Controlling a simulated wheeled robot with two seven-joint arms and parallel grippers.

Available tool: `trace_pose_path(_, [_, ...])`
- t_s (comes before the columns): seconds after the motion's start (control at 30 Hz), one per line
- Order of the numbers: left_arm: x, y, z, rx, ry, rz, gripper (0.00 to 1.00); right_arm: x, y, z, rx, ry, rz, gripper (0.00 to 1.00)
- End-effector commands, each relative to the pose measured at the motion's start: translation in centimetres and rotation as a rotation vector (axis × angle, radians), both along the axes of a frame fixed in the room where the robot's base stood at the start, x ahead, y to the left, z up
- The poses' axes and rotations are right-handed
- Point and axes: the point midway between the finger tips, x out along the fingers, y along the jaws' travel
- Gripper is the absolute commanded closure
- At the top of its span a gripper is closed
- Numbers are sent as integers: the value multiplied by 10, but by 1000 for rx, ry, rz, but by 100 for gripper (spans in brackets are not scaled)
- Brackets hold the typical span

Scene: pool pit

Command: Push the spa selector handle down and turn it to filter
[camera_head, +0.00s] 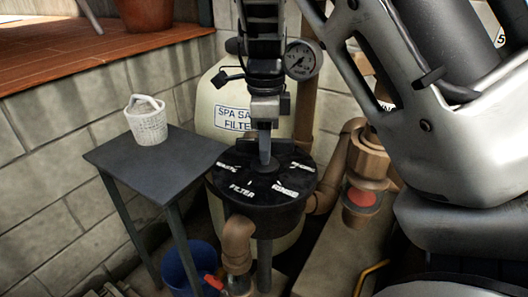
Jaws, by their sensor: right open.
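The round black spa selector valve (262,213) sits in front of the pale filter tank in the middle of the view. White words are on its top, and "FILTER" (241,190) is readable at the front left. My right gripper (265,150) points down over the back middle of the valve top. It is open, seen edge-on, and its fingertips are at or just above the top. I cannot tell whether they touch it. The selector handle is not clearly distinguishable and may be hidden by the gripper. My left gripper is not in view.
A small dark table (185,165) with a white basket (146,121) stands to the left. A pressure gauge (302,60) is beside my right gripper. Brown pipes (336,180) run right of the valve. A blue bucket (187,270) is on the floor below.

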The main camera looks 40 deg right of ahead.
Motion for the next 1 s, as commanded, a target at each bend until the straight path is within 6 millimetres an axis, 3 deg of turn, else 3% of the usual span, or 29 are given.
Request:
trace_pose_path(0.17, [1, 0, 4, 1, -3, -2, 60, 0, 0, 5, -1, -2, -1, 56])
trace_pose_path(0.63, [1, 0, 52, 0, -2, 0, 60, 1, 0, 68, -1, -3, -1, 56])
trace_pose_path(1.0, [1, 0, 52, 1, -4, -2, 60, -1, -1, 70, -2, 2, -4, 56])
